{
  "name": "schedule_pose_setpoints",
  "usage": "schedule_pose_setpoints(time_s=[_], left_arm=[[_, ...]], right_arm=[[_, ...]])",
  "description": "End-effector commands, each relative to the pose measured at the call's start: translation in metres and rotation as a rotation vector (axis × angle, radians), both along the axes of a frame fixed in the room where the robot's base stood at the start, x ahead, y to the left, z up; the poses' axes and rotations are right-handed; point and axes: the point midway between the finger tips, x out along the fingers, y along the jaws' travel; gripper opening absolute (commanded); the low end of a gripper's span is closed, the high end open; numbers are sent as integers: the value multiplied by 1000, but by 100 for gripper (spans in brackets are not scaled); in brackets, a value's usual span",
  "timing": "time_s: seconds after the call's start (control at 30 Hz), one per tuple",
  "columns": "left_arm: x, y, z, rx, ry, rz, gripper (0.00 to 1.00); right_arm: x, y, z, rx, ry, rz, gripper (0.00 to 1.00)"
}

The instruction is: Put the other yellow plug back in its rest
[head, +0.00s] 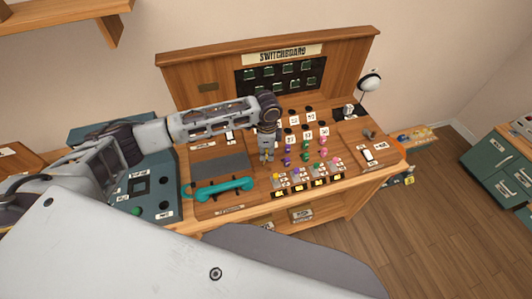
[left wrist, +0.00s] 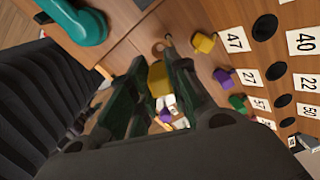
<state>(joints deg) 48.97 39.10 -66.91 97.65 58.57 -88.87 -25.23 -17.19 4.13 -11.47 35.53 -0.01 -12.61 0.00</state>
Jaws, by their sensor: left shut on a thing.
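My left gripper (head: 267,158) points down over the left part of the wooden switchboard desk (head: 225,205). In the left wrist view, its dark fingers (left wrist: 160,82) are shut on a yellow plug (left wrist: 158,78). A second yellow plug (left wrist: 204,42) stands apart from the fingers, beside the card 47 (left wrist: 235,39). The gripper hides the held plug in the head view. A yellow piece (head: 276,177) shows at the left end of the desk's front row, just in front of the gripper. The state of the rest under the held plug cannot be told. My right gripper is not in view.
Purple (left wrist: 222,76) and green (left wrist: 238,102) plugs stand close to the gripper. Pink plugs (head: 323,151) are further right. Black holes with number cards lie behind them. A teal handset (head: 222,188) lies left of the gripper. The upright switchboard panel (head: 281,77) rises behind.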

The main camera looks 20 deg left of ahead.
Motion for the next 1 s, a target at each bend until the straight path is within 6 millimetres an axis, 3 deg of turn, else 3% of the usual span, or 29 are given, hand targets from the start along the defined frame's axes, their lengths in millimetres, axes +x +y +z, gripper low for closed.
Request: schedule_pose_setpoints(time_s=[0.3, 1.0], left_arm=[[1, -2, 0, 0, -1, -138, 0], [1, -2, -7, 0, 0, -147, 0]], right_arm=[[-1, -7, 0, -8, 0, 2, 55], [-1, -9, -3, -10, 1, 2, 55]])
